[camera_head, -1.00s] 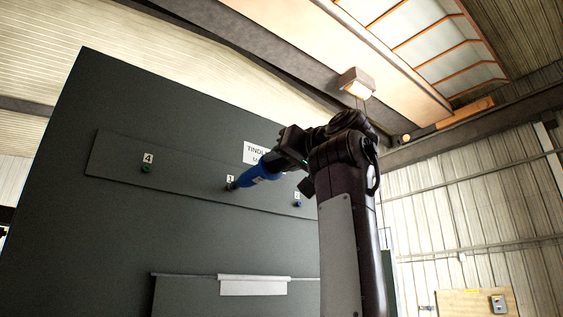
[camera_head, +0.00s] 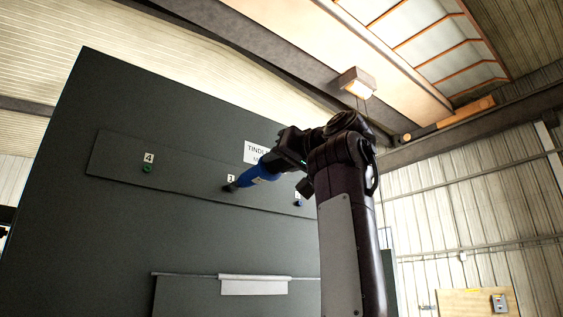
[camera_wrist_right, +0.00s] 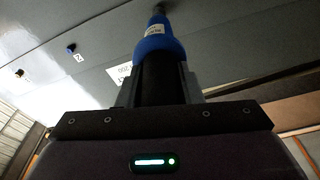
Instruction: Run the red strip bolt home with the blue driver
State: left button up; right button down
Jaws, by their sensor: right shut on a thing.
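The blue driver (camera_head: 257,176) is held by my right gripper (camera_head: 276,162), which is shut on it. The driver points left, and its dark tip is at the strip (camera_head: 190,176) just under the label marked 3. In the right wrist view the driver (camera_wrist_right: 157,42) runs up from the jaws to the panel, its tip against or very close to the strip. No red bolt shows; the tip covers that spot. A green bolt (camera_head: 147,169) sits under label 4 and a blue bolt (camera_head: 298,203) under label 2. My left gripper is not in view.
The strip lies on a large dark green panel (camera_head: 110,230). A white name sign (camera_head: 256,152) is above the strip, partly behind my arm. A rail with a blank white sheet (camera_head: 253,286) is below. Open room lies to the right of the panel.

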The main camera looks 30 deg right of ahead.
jog(key=shift+w+r, duration=0.2)
jog(key=shift+w, duration=0.25)
dwell(2.2)
jog(key=shift+s, duration=0.1)
dwell(0.9)
